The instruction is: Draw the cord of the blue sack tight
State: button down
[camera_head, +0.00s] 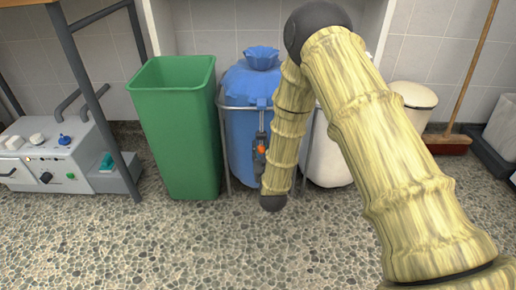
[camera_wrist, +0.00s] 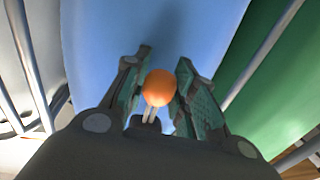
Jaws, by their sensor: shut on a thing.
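The blue sack (camera_head: 239,84) hangs in a metal-legged stand, its top gathered into a ruffled neck. Its smooth blue side fills much of the wrist view (camera_wrist: 190,28). An orange bead (camera_wrist: 159,88) sits between the fingers of my gripper (camera_wrist: 164,60), with two pale cord strands (camera_wrist: 150,114) running from it towards the palm. My gripper is shut on the bead, in front of the sack's side. The bead also shows small in the head view (camera_head: 261,150). My arm hides the sack's right side and the rest of the cord.
A green bin (camera_head: 177,130) stands close left of the sack. A white sack (camera_head: 328,160) is to the right, partly behind my arm. A grey machine (camera_head: 50,155) is at far left, a broom (camera_head: 447,138) at right. The pebbled floor in front is clear.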

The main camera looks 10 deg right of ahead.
jog(key=c, duration=1.1)
grip_release()
jog(key=shift+f, duration=0.3)
jog(key=shift+s, duration=0.1)
jog(key=s, duration=1.2)
